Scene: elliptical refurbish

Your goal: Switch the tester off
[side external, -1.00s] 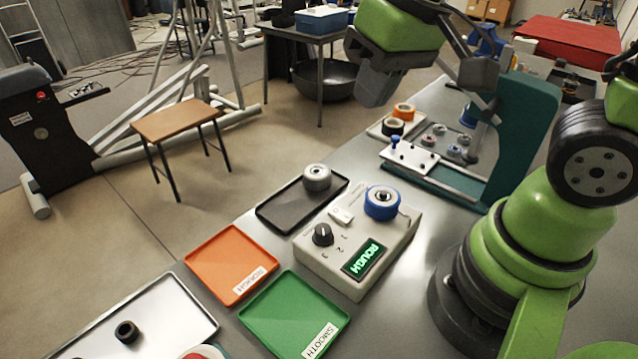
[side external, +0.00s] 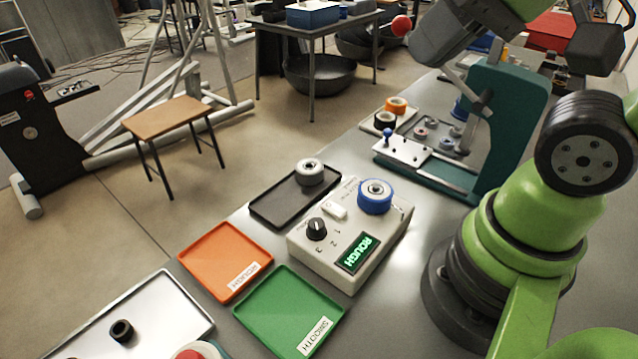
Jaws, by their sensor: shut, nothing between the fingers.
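The tester is a light grey box (side external: 370,262) in the middle of the side view. Its screen (side external: 357,253) is lit green and reads ROUGH. My gripper (side external: 432,45) is high at the upper right, well above and apart from the tester. It is shut and empty; its fingertips are hard to make out.
An orange ROUGH tray (side external: 222,250) and a green SMOOTH tray (side external: 285,305) lie in front left. A black tray (side external: 268,212) holds a grey bearing (side external: 309,171). A teal press (side external: 510,115) with a red-knobbed lever (side external: 401,26) stands behind, near my arm.

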